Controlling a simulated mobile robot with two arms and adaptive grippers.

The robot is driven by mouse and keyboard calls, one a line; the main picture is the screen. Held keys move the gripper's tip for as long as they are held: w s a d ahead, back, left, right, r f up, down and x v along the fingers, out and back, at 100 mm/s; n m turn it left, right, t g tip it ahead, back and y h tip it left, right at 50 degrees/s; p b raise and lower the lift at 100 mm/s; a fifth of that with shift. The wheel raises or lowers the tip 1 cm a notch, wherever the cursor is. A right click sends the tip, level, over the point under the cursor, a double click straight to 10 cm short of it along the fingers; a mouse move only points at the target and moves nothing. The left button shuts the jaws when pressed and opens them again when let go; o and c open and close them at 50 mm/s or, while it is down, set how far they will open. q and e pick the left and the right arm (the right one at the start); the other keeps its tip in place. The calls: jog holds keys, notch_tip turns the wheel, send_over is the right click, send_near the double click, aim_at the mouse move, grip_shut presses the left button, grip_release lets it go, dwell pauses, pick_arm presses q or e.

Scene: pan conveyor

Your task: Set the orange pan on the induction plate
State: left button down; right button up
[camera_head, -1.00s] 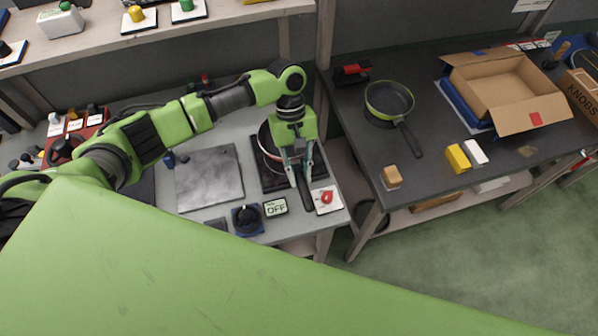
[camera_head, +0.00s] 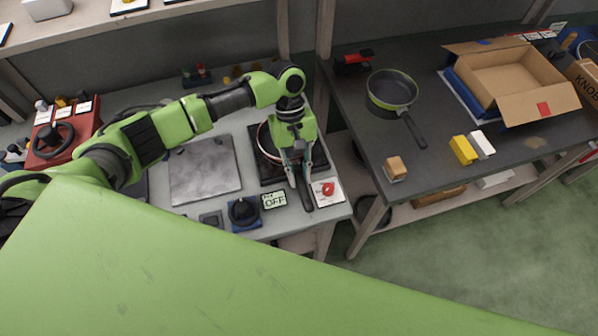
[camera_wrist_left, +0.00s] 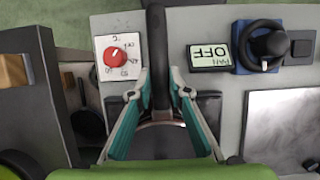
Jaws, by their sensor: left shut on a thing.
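The orange pan (camera_head: 263,138) shows a copper-orange rim and dark inside, partly hidden behind my left gripper. It is over the black induction plate (camera_head: 265,175) on the grey bench; I cannot tell whether it touches the plate. My left gripper (camera_head: 299,180) is shut on the pan's dark handle (camera_head: 307,200), which points to the bench's front edge. In the left wrist view the handle (camera_wrist_left: 158,50) runs between the teal fingers, left gripper (camera_wrist_left: 159,85), and the dark pan (camera_wrist_left: 163,143) lies beneath. My right gripper is not in view.
A red knob on a white panel (camera_head: 328,189) and an OFF display (camera_head: 274,200) flank the handle. A grey metal plate (camera_head: 203,170) lies left. On the dark table are a green-rimmed pan (camera_head: 392,90), a cardboard box (camera_head: 505,80), and small blocks (camera_head: 396,167).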

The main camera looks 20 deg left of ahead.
pick_arm(q)
jog(key=c, duration=1.8)
grip_release()
jog(key=shift+f, duration=0.1)
jog(key=v, duration=1.2)
jog(key=shift+f, duration=0.1)
